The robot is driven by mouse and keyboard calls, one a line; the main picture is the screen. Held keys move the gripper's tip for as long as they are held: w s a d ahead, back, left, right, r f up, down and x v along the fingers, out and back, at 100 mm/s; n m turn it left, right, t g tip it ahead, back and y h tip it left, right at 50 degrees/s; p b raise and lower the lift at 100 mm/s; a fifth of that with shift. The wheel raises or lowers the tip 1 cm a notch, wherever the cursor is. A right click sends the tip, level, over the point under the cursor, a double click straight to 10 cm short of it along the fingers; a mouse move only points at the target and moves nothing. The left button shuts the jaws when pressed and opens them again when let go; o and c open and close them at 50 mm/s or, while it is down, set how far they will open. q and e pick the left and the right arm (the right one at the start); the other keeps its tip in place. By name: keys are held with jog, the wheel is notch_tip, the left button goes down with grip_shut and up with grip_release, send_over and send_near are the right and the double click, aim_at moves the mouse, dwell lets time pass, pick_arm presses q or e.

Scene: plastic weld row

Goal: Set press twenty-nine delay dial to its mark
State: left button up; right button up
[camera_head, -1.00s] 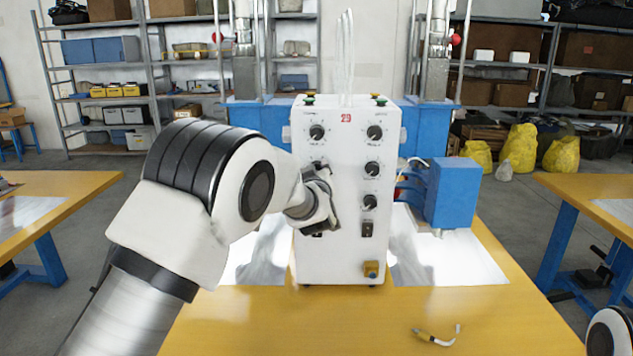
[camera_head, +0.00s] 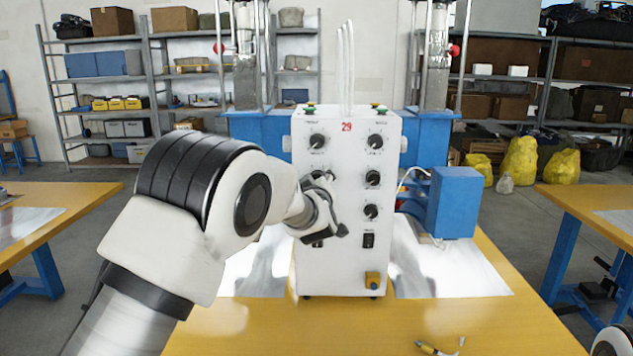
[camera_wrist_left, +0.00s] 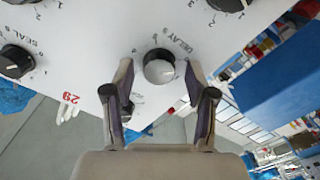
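The white press box (camera_head: 340,262) marked 29 stands upright on the yellow table, with black dials and switches on its front. My left gripper (camera_head: 335,205) is at the left column of its front and hides part of it. In the left wrist view my left gripper (camera_wrist_left: 161,82) is open, with one finger on each side of a grey-topped dial (camera_wrist_left: 160,68) labelled DELAY S. I cannot tell whether the fingers touch it. Its pointer setting is too small to read.
A blue block (camera_head: 454,202) is beside the box at the right. A small yellow-and-white connector (camera_head: 432,348) lies near the table's front. Metal sheets (camera_head: 455,268) flank the box. Two neighbouring dials (camera_wrist_left: 15,62) and (camera_wrist_left: 229,4) sit close around the gripper.

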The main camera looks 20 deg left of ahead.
pick_arm(q)
jog(key=v, duration=0.7)
jog(key=shift+s, duration=0.25)
jog(key=shift+d, duration=0.1)
